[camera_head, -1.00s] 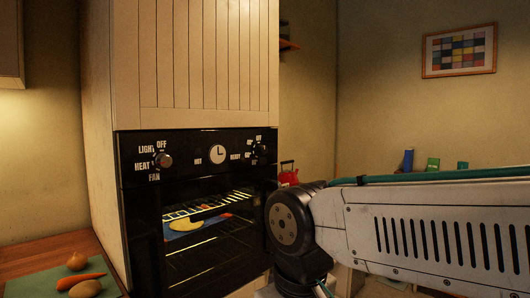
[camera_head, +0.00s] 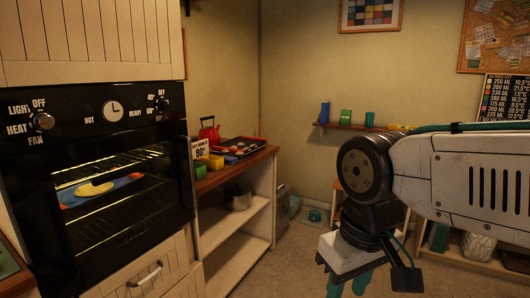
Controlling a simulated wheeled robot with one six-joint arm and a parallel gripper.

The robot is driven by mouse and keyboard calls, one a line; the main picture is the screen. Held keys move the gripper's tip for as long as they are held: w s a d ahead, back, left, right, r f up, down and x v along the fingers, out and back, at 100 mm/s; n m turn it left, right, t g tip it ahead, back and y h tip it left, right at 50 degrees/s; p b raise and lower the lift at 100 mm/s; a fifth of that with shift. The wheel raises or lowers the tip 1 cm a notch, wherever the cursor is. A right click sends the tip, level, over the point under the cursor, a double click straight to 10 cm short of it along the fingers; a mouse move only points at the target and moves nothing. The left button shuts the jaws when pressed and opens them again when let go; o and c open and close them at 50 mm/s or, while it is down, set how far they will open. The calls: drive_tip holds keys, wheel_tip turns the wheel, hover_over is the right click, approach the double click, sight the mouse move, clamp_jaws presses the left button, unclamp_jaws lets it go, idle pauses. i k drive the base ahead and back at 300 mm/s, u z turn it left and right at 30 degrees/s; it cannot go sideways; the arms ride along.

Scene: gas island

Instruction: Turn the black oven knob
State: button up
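The built-in black oven (camera_head: 100,215) is at the left. Its control panel has a round left knob (camera_head: 42,121) marked Light, Off, Heat and Fan. A second, dark right knob (camera_head: 162,103) sits beyond the clock dial, with numbers around it. A yellow food piece (camera_head: 94,188) lies on a blue and red item inside, behind the glass. My gripper (camera_head: 348,284) hangs at the bottom, right of the oven and well apart from both knobs. Its teal fingers are cut off by the frame edge, so their opening is unclear.
A counter (camera_head: 237,168) with open shelves stands right of the oven, bearing a red kettle (camera_head: 209,130), coloured blocks and a tray. A pot (camera_head: 238,197) sits on its shelf. A wall shelf (camera_head: 365,127) holds several small items. Floor shows between counter and arm.

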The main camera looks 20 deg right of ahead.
sight(163, 105)
drive_tip(key=z, duration=1)
drive_tip(key=i, duration=0.85)
drive_tip(key=u, duration=0.55)
drive_tip(key=i, duration=0.55)
drive_tip(key=u, duration=0.4)
drive_tip(key=k, duration=0.3)
drive_tip(key=u, duration=1.2)
